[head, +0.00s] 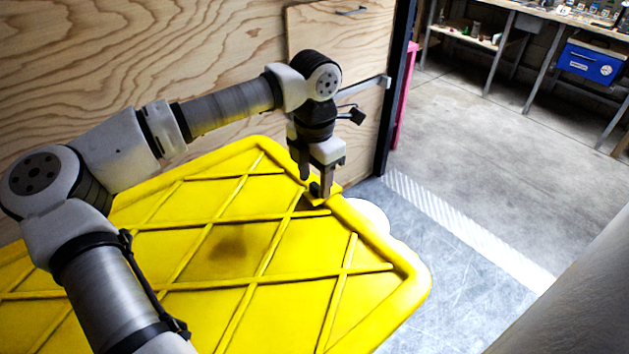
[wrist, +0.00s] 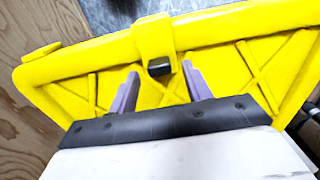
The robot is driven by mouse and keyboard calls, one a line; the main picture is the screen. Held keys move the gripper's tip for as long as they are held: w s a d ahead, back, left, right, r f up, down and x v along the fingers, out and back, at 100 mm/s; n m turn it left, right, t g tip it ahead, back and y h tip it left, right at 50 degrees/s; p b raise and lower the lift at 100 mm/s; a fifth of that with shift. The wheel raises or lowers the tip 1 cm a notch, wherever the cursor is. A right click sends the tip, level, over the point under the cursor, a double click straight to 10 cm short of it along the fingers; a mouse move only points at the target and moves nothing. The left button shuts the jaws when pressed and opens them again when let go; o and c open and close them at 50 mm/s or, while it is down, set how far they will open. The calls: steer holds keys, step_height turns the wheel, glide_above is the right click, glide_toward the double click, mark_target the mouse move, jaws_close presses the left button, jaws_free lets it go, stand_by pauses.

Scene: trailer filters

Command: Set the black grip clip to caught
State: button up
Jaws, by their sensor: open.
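The black grip clip (wrist: 159,67) is a small dark block set in a yellow bracket (wrist: 153,38) on the rim of a large yellow ribbed panel (head: 230,250). In the head view it is small and partly hidden by my fingers, and I cannot tell whether it is caught. My gripper (head: 316,186) points down at the panel's far rim, beside the bracket. In the wrist view my two grey fingers are apart, one to each side of the clip and nearer the camera. Nothing is held, and I cannot see either finger touching the clip.
A plywood wall (head: 130,60) runs behind the panel, with a plywood door (head: 350,95) and metal latch at its end. Open grey floor (head: 480,150) lies to the right. A workbench with a blue box (head: 590,62) stands at the far right.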

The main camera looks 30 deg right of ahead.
step_height(320, 180, up, 12)
steer(key=shift+r, duration=0.25)
stand_by(0.6)
